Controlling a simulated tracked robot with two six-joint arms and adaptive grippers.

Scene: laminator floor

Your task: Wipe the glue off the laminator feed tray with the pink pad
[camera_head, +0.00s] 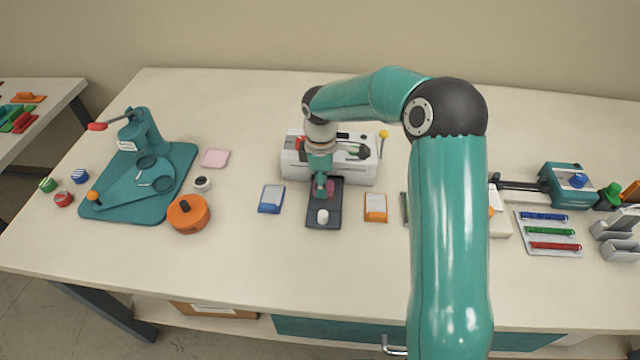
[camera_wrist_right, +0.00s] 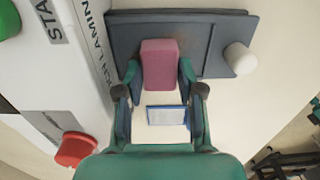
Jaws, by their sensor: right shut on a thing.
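The laminator (camera_head: 296,168) is a white machine at the middle of the bench. Its dark grey feed tray (camera_head: 334,208) sticks out in front of it and also shows in the right wrist view (camera_wrist_right: 225,22). My right gripper (camera_head: 322,184) is over the tray, shut on the pink pad (camera_wrist_right: 160,65), a dark pink block between its fingertips. The pad is at or just above the tray; contact cannot be told. A rounded white piece (camera_head: 322,216) sits on the tray's near part. I cannot make out glue for certain; the gripper hides part of the tray. My left gripper is not in view.
A blue-and-white item (camera_head: 271,199) lies left of the tray, an orange one (camera_head: 375,207) right of it. A teal press (camera_head: 150,175), a pale pink square (camera_head: 215,158) and an orange round tin (camera_head: 188,213) stand farther left. The bench front is clear.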

